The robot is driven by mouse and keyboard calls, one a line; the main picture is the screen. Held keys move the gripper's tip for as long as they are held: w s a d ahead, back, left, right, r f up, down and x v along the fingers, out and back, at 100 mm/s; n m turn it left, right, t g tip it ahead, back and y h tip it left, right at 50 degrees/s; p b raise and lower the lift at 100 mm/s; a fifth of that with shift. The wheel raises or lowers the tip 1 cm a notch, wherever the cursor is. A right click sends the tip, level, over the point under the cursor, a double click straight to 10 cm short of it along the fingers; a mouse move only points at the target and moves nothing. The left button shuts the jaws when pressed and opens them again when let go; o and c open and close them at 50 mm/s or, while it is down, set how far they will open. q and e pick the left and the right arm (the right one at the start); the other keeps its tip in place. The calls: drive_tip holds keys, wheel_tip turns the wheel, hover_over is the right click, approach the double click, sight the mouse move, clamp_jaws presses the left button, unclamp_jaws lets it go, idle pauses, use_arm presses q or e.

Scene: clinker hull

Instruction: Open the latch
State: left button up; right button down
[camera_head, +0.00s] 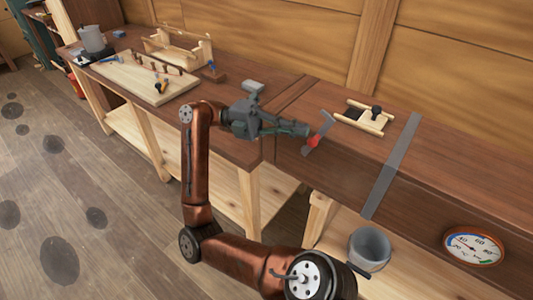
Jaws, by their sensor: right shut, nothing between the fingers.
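A pale wooden latch-like fitting (351,122) lies on the brown wooden top at the right, with two rails, a dark gap between them and a black knob (376,111) near its right end. I take it for the latch. My right gripper (304,130) is shut and empty, left of the fitting and apart from it. Its fingers point right, toward a small red piece (313,141) at a short grey strip; I cannot tell whether they touch it. My left gripper is not in view.
A long grey strap (391,165) crosses the top right of the fitting. A grey bucket (369,248) and a round gauge (474,246) are at the lower right. A pale board (128,77) with tools and a wooden rack (178,49) stand on the left bench.

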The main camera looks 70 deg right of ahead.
drive_tip(key=shift+r, duration=0.1)
